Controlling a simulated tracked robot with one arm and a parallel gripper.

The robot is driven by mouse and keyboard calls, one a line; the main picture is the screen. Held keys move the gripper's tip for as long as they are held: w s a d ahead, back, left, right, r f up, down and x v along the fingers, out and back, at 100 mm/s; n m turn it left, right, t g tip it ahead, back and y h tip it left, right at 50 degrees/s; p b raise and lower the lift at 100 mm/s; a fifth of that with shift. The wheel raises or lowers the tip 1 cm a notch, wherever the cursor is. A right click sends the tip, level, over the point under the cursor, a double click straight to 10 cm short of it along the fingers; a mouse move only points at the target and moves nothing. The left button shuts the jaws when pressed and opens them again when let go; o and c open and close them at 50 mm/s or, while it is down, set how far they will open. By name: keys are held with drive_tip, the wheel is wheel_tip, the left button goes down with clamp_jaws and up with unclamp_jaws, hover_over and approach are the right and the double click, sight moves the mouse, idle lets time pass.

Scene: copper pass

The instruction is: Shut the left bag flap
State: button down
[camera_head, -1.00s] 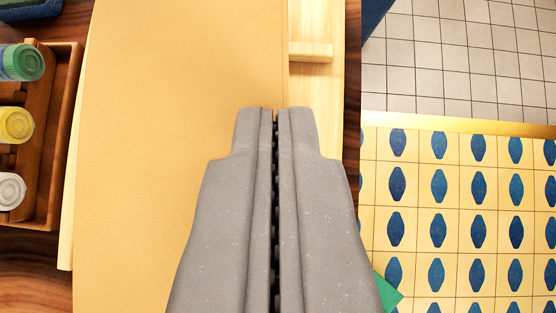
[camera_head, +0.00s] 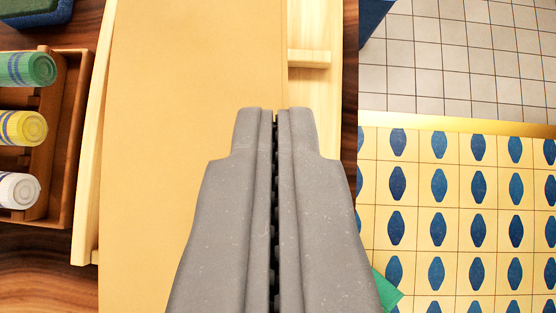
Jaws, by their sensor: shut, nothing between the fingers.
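A broad, plain tan panel (camera_head: 185,140), which looks like the bag flap, fills the middle of the view. Its right edge lies along a pale wooden frame (camera_head: 314,80), and its left side along a pale wooden rail (camera_head: 88,225). My gripper (camera_head: 275,112) is shut and empty, pointing up the picture over the right part of the panel. Whether the fingertips touch the panel cannot be told. My gripper hides the panel's lower right part. The bag's body and any opening are not seen.
A dark green and blue block (camera_head: 30,12) sits at top left. Patterned tiled floor (camera_head: 455,215) lies right of the dark wood edge.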

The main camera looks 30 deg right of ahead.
drive_tip(key=shift+r, duration=0.2)
wheel_tip(320, 180, up, 4)
drive_tip(key=shift+r+p, duration=0.1)
drive_tip(key=shift+p, duration=1.1)
drive_tip(key=v, duration=1)
drive_tip(key=w+a+r+n+t+y, duration=0.2)
drive_tip(key=a+r+n+t+y, duration=0.1)
drive_tip(key=a, duration=0.7)
drive_tip(key=w+a+r+n+t+y, duration=0.3)
drive_tip(key=a+r+n+t, duration=0.3)
drive_tip(key=a, duration=0.3)
drive_tip(key=shift+w+a+r+n+y+p, duration=0.2)
drive_tip(key=shift+a+n+y+p, duration=0.1)
drive_tip(key=shift+a+n+p, duration=0.15)
drive_tip(key=shift+d, duration=0.1)
